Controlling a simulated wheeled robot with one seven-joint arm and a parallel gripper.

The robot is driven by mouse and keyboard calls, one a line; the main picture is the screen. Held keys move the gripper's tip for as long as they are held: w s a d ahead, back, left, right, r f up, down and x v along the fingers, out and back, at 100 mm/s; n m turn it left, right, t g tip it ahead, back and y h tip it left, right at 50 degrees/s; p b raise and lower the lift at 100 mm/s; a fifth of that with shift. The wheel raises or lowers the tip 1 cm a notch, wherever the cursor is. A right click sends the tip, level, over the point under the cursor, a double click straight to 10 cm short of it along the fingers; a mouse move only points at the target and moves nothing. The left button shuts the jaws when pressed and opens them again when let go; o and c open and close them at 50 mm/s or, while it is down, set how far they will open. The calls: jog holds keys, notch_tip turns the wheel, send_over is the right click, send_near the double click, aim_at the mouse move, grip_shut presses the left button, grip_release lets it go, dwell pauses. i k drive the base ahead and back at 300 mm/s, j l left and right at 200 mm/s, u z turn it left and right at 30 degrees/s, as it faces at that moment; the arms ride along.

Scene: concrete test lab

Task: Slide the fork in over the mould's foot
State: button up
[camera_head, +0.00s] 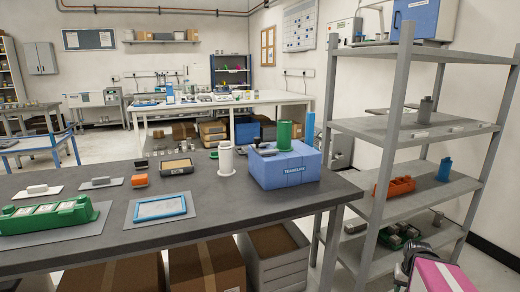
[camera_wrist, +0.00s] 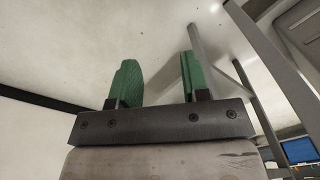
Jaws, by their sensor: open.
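My gripper (camera_wrist: 158,72) shows in the wrist view with two green fingers spread apart and nothing between them. The wrist view faces bare wall, away from the workbench. Upright cylinders that look like moulds show in the head view: a white one with a wide foot (camera_head: 226,159) on the dark bench, a green one (camera_head: 284,135) on a blue box, and a grey one (camera_head: 425,111) on the metal rack. A flat grey piece (camera_head: 388,112) lies left of the grey cylinder, at the shelf edge. I cannot tell whether it is the fork.
The dark workbench (camera_head: 120,249) also holds the blue box (camera_head: 286,172), a green case (camera_head: 45,217), a blue-framed tray (camera_head: 160,207) and small parts. The rack (camera_head: 380,210) holds an orange bin (camera_head: 394,187) and a blue item (camera_head: 445,169). Boxes stand under the bench.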

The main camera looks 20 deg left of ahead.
aim_at(257, 140)
jog(key=j+u, duration=0.1)
jog(key=u, duration=1.35)
jog(key=k+j+u, duration=0.1)
jog(key=u, duration=0.15)
